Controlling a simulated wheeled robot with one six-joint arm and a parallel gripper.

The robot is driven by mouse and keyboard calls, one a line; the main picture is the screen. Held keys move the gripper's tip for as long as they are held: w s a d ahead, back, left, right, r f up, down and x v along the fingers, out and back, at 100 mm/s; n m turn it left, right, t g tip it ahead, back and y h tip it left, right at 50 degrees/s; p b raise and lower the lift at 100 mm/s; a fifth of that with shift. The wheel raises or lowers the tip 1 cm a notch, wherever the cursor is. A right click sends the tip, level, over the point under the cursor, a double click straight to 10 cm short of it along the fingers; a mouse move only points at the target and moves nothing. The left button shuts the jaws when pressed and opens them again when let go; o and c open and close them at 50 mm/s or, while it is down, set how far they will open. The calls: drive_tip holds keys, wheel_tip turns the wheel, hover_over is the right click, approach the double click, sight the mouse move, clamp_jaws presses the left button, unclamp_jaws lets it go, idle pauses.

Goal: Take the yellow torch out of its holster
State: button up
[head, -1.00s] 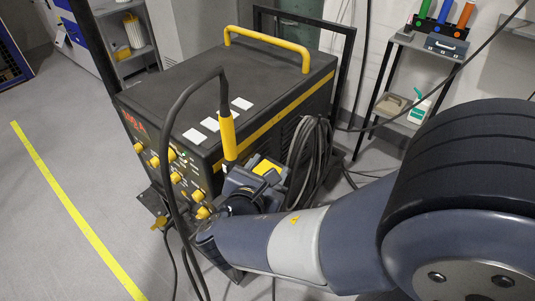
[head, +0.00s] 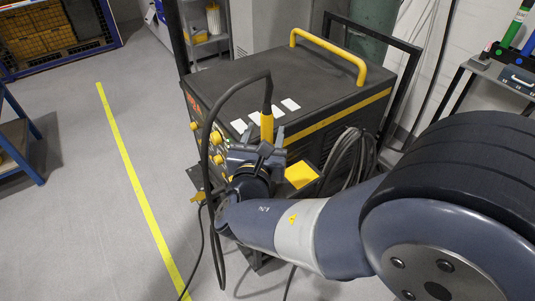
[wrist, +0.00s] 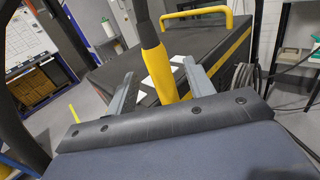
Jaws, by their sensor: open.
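The yellow torch (head: 267,122) stands upright at the front right corner of the welding machine, with its black cable rising from its top and looping down to the left. It also shows in the wrist view (wrist: 172,80), between my two fingers. My gripper (head: 265,133) is open around the torch. The holster and the torch's lower end are hidden behind my gripper.
The dark welding machine (head: 340,75) has a yellow top handle (head: 330,48) and white labels on top. A yellow-topped tray (head: 301,175) and coiled grey cable (head: 350,158) are at its right side. The black torch cable (head: 206,150) hangs left of my wrist.

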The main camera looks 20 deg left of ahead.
sight(266, 127)
drive_tip(key=w, duration=0.4)
drive_tip(key=shift+w+a+f+p, duration=0.25)
drive_tip(key=shift+w+a+p, duration=0.05)
drive_tip(key=shift+p, duration=0.1)
drive_tip(key=c, duration=1)
